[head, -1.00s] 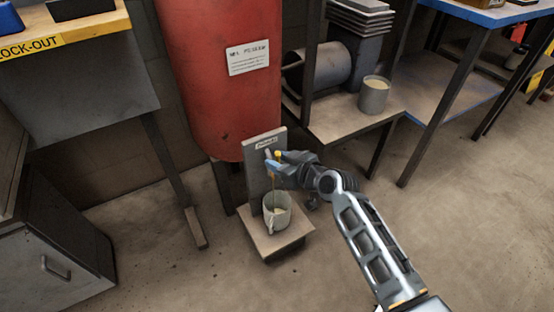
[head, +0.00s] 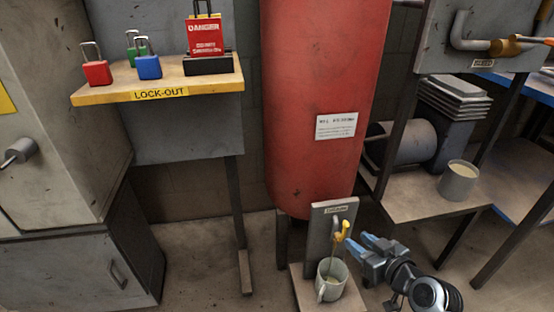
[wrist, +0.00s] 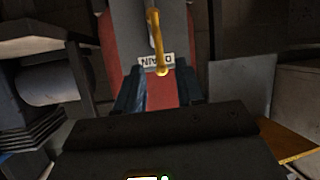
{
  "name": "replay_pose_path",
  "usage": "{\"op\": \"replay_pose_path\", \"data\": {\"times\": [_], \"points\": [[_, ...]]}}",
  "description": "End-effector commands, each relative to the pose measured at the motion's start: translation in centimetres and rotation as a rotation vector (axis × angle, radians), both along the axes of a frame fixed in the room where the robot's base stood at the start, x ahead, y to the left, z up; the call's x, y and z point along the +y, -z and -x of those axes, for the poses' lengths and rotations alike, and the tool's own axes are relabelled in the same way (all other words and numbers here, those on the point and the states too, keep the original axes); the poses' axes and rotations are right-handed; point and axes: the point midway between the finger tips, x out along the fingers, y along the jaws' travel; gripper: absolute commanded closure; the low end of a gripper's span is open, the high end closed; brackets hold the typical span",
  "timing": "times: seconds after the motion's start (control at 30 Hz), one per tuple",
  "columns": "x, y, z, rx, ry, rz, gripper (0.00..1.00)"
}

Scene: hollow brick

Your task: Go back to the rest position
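My gripper (head: 366,245), with blue fingertips, is in the lower right of the head view, just right of a small drain valve with a yellow handle (head: 345,230). Its fingers are apart and nothing shows held. In the wrist view the yellow handle (wrist: 157,40) appears ahead, beyond the gap between the two fingers (wrist: 162,92). The valve is on a grey upright plate (head: 319,228) with a label. A grey mug (head: 338,288) stands below it on a small stand. A thin yellowish line runs from the valve towards the mug; I cannot tell whether it is flowing liquid.
A red tank (head: 310,90) stands behind the valve. A lock-out shelf (head: 220,84) with padlocks is at upper left. A pipe with an orange-brown handle (head: 505,46) is at upper right.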

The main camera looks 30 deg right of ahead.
Motion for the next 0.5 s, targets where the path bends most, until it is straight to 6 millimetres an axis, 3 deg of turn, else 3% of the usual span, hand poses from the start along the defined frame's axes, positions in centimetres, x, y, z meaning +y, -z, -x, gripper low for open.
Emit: {"op": "replay_pose_path", "data": {"times": [0.17,0.27,0.5], "points": [[0.2,0.2,0.4,0.003,0.001,0.001,0.62],[1.1,0.6,2.0,0.013,0.008,0.006,0.62],[5.4,1.1,10.3,0.031,0.037,0.035,0.62]]}}
